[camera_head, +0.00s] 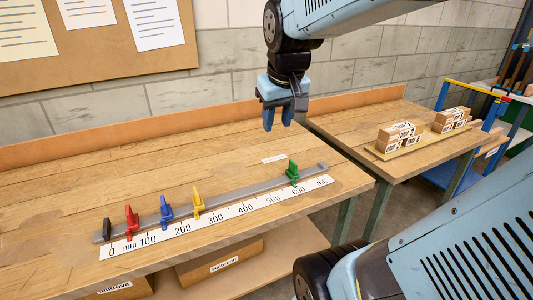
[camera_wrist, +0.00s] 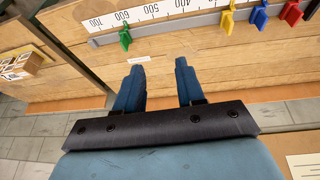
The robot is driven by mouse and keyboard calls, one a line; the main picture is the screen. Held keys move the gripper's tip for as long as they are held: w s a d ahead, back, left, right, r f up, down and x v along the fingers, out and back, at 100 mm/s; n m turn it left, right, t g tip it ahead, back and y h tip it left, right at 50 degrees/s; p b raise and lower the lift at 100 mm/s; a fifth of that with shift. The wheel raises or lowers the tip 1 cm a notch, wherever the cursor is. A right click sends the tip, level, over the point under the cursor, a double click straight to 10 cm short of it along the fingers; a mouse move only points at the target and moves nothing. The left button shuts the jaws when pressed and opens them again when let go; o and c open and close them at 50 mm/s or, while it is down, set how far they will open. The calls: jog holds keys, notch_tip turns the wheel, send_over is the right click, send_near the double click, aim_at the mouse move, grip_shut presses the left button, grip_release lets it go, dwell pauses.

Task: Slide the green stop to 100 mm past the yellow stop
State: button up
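The green stop (camera_head: 293,173) sits on the grey rail (camera_head: 245,198) near the 600 mark of the white millimetre scale (camera_head: 230,217). The yellow stop (camera_head: 198,203) is well to its left, between about 200 and 300; I cannot read it exactly. In the wrist view the green stop (camera_wrist: 125,39) is at upper left and the yellow stop (camera_wrist: 228,20) at upper right. My gripper (camera_head: 278,123) hangs above the bench's back part, behind the rail and clear of the stops. Its fingers (camera_wrist: 158,72) are apart with nothing between them.
The blue stop (camera_head: 166,212) and red stop (camera_head: 131,220) are farther left on the rail, beside a dark end piece (camera_head: 106,230). A small white label (camera_head: 273,158) lies behind the rail. Small boxes (camera_head: 400,136) stand on the right bench. The bench's back left is clear.

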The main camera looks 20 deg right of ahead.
jog(key=w+d+f+g, duration=0.2)
jog(key=w+d+f, duration=0.35)
jog(key=w, duration=0.45)
jog(key=g, duration=0.2)
send_over(293, 162)
notch_tip(293, 162, down, 9)
jog(key=shift+y, duration=0.3)
notch_tip(293, 162, down, 14)
jog(key=shift+d+r, duration=0.1)
jog(key=shift+r, duration=0.15)
jog(key=shift+c, duration=0.4)
grip_shut()
